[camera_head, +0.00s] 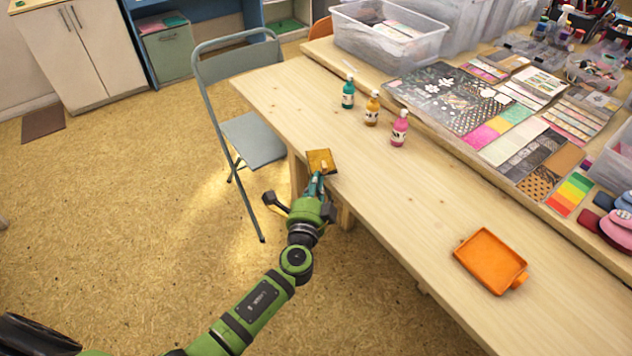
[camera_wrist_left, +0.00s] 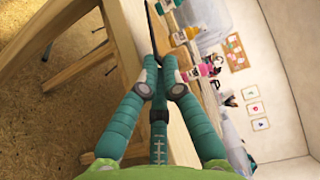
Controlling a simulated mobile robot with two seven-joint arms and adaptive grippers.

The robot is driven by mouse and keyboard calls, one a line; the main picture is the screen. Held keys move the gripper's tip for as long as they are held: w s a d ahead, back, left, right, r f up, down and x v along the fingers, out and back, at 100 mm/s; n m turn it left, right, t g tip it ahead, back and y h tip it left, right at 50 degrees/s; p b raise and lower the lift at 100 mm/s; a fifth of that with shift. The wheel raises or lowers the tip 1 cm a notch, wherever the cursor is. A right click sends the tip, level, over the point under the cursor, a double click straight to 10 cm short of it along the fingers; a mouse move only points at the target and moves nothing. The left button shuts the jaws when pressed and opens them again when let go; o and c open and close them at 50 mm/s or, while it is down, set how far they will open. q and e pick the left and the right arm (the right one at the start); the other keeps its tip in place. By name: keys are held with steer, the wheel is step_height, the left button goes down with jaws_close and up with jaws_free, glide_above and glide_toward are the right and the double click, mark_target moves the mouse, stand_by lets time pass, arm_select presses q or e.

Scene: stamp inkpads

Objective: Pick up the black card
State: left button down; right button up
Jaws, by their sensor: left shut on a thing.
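My left gripper (camera_head: 317,184) is at the near edge of the wooden table, shut on a thin square piece (camera_head: 320,157). This piece looks golden brown on its upper face in the head view. In the left wrist view the fingers (camera_wrist_left: 162,74) are close together, with a thin dark edge (camera_wrist_left: 153,35) running beyond them, apparently the same piece seen edge-on. I cannot tell whether it touches the table. No separate card that is plainly black shows. My right gripper is not in view.
Teal (camera_head: 348,92), amber (camera_head: 372,107) and pink (camera_head: 399,128) bottles stand on the wooden table (camera_head: 400,210) beyond the gripper. An orange tray (camera_head: 490,260) lies at right. Patterned papers (camera_head: 450,98) and a clear bin (camera_head: 385,35) are behind. A folding chair (camera_head: 250,140) stands left.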

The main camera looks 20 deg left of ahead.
arm_select(q)
steer(key=s+d+r+p, duration=0.1)
steer(key=s+r, duration=0.1)
steer(key=s, duration=0.5)
steer(key=s+r+p, duration=0.2)
steer(key=s+r, duration=0.1)
steer(key=s, duration=0.4)
steer(key=shift+d, duration=0.4)
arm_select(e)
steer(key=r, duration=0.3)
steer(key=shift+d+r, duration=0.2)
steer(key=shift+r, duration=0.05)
